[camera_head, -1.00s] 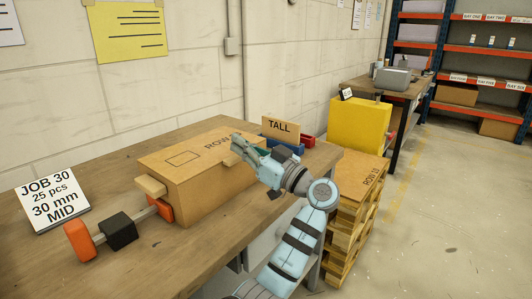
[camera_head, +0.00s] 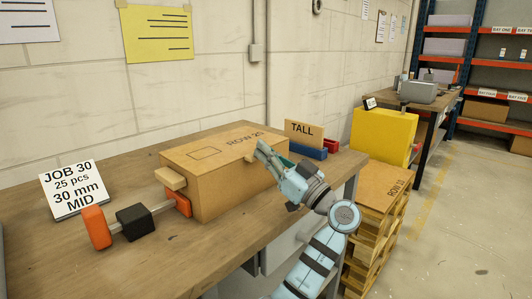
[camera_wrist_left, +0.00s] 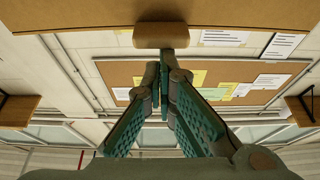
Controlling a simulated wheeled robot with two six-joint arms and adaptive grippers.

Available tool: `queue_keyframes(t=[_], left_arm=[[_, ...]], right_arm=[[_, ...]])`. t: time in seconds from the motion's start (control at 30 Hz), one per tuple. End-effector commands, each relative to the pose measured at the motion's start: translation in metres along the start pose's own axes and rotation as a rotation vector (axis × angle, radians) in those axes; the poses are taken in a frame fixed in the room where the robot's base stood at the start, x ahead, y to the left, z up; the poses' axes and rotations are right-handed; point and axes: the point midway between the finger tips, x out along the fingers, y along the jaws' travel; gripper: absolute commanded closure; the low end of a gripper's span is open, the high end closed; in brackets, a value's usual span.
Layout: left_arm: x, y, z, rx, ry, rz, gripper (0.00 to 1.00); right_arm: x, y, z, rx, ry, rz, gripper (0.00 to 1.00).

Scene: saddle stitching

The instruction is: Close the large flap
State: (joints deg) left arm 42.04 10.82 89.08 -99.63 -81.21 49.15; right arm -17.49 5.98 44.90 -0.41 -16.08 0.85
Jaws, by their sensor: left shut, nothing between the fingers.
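A brown cardboard box (camera_head: 215,190) marked ROW 20 lies on the wooden table. Its top looks flat and closed; I cannot pick out a separate large flap. A tan block (camera_head: 170,179) sticks out at its left end. My left gripper (camera_head: 263,149) is at the box's right end, near the top edge, with its fingers together and empty. In the left wrist view the fingertips (camera_wrist_left: 163,62) are just below a tan block (camera_wrist_left: 160,36) set against a brown surface (camera_wrist_left: 80,14); I cannot tell whether they touch it. My right gripper is not in view.
An orange-and-black clamp-like tool (camera_head: 133,222) lies left of the box, by a JOB 30 sign (camera_head: 72,189). A pallet stack (camera_head: 372,230) and yellow box (camera_head: 385,135) are to the right.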

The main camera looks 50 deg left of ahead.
Motion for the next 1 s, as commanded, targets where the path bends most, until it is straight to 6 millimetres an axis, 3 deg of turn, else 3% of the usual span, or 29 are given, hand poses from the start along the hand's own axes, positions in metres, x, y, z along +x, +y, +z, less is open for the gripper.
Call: queue_keyframes(t=[0.17, 0.27, 0.5, 0.6, 0.73, 1.0], left_arm=[[0.007, -0.001, -0.018, -0.003, 0.000, -0.001, 1.00], [0.015, -0.001, -0.040, -0.004, 0.002, -0.003, 1.00], [-0.057, 0.000, -0.038, 0.002, -0.003, 0.002, 1.00], [-0.075, -0.001, -0.039, 0.002, -0.001, 0.000, 1.00], [-0.085, -0.001, -0.040, 0.000, 0.001, -0.002, 1.00], [-0.086, 0.000, -0.041, 0.025, 0.006, 0.002, 1.00]], right_arm=[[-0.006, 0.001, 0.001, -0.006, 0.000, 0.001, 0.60], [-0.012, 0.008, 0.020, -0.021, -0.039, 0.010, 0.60], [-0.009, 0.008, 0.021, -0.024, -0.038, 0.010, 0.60], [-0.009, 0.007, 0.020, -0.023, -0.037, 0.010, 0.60], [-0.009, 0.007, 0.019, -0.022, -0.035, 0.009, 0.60], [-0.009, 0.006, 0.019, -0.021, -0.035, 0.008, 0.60]])
